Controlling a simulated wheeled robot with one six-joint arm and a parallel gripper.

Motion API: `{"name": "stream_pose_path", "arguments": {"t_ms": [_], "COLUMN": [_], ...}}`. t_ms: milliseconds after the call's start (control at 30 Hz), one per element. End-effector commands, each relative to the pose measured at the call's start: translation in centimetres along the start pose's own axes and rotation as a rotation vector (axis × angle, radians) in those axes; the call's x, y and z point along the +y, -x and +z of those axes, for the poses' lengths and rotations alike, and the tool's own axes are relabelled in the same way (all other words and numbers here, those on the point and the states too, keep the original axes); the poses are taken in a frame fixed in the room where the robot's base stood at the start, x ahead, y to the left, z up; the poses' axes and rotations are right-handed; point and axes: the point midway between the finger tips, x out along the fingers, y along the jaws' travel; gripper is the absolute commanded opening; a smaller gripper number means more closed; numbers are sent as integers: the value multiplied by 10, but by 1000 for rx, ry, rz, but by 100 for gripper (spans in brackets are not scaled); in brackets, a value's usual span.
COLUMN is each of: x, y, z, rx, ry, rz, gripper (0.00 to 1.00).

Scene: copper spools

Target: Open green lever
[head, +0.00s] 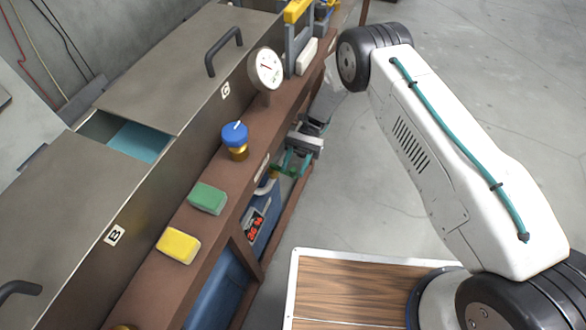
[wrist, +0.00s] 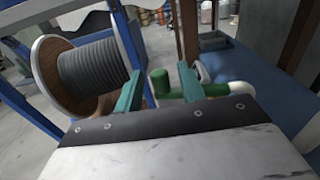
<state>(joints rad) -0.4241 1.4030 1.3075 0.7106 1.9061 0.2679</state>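My gripper (wrist: 159,72) is open in the wrist view, with its two teal fingers spread apart. A green upright cylinder (wrist: 160,82), likely the green lever's grip, shows between the fingers and looks a little beyond them. A thicker green part (wrist: 219,90) lies to its right, partly behind the right finger. I cannot tell whether the fingers touch the green part. In the head view my gripper (head: 296,160) reaches low beside the brown bench, over a small green part (head: 283,171) that is mostly hidden.
A wooden spool wound with grey cable (wrist: 92,66) stands close on the left in the wrist view. A blue surface (wrist: 250,75) lies right. The brown bench ledge (head: 215,226) carries a gauge (head: 266,68), a blue-capped valve (head: 235,135), and green (head: 207,198) and yellow (head: 178,245) blocks.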

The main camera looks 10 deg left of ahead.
Motion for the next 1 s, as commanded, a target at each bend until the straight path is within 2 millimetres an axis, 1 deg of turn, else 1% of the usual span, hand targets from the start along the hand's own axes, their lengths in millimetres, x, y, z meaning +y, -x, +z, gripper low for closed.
{"name": "stream_pose_path", "arguments": {"t_ms": [33,100,200,300,433,667,767,800,833,900,967,1000], "x": [0,0,0,0,0,0,0,2,5,15,26,32], "y": [10,22,38,50,57,58,57,55,52,45,42,42], "z": [-1,-1,-1,0,0,0,-2,-6,-10,-13,-4,5], "rx": [2,2,3,5,7,7,15,25,38,83,130,163], "ry": [2,1,1,0,0,0,6,9,10,10,14,20], "rz": [-2,-2,0,-2,-3,-2,-3,-1,2,19,38,49], "gripper": [40,40,40,40,40,40,15,3,0,0,0,0]}}
